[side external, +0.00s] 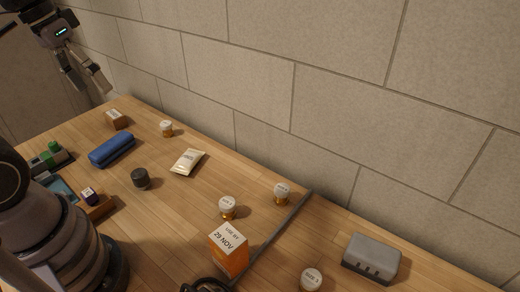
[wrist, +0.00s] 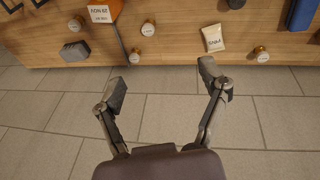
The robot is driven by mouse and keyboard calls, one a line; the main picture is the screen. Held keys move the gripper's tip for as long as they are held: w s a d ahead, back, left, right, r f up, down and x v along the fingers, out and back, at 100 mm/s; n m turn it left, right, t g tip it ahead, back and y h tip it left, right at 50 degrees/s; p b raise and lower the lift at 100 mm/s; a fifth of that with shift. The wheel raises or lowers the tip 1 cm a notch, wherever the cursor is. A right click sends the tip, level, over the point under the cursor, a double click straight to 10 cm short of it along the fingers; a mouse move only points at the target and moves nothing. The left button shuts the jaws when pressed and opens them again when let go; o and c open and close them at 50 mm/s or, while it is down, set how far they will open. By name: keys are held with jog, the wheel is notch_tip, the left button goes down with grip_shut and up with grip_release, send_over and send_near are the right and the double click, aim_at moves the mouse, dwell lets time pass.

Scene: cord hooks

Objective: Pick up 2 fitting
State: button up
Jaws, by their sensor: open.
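Several small amber fittings with white labelled tops stand on the wooden table. In the side view one is at the back left (side external: 166,130), one in the middle (side external: 228,208), one by the grey strip (side external: 282,193) and one at the lower edge (side external: 311,279). The wrist view shows them along the top (wrist: 148,28) (wrist: 135,56) (wrist: 261,54) (wrist: 76,23). Their labels are too small to read surely, so I cannot tell which is the 2. My gripper (side external: 88,88) is open and empty, raised at the far left, apart from all of them. Its spread fingers show in the wrist view (wrist: 164,86).
An orange date box (side external: 228,252), grey strip (side external: 272,236), grey case (side external: 371,257), cream packet (side external: 188,162), dark round piece (side external: 141,178), blue case (side external: 112,149) and brown block (side external: 116,119) stand around. A tiled wall (side external: 340,95) closes the back edge.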

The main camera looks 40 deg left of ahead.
jog(key=w+d+f+n+g+h, duration=0.1)
jog(key=w+f+n+g+h, duration=0.1)
jog(key=w+f+n+h, duration=0.4)
jog(key=w+f+n+g+h, duration=0.2)
jog(key=w+f+n, duration=0.15)
jog(key=f, duration=0.45)
notch_tip(320, 180, down, 9)
jog(key=w+a+n+t+h, duration=0.2)
jog(key=w+n+t+h, duration=0.1)
jog(key=n, duration=0.3)
jog(key=n+t, duration=0.3)
jog(key=n, duration=0.2)
send_near(227, 202)
jog(key=v, duration=0.3)
jog(key=shift+w+a, duration=0.25)
jog(key=shift+a, duration=0.15)
jog(key=shift+w+d+f, duration=0.1)
jog(key=shift+d+f, duration=0.15)
jog(key=shift+f, duration=0.05)
jog(key=x, duration=0.7)
jog(key=shift+w+d+f, duration=0.1)
jog(key=shift+d+f, duration=0.05)
jog(key=shift+d, duration=0.25)
jog(key=x, duration=0.4)
jog(key=shift+s+d+f, duration=0.15)
jog(key=shift+s+d, duration=0.05)
jog(key=shift+s, duration=0.15)
jog(key=shift+w+d+f, duration=0.2)
jog(key=shift+d, duration=0.25)
jog(key=c, duration=1.3)
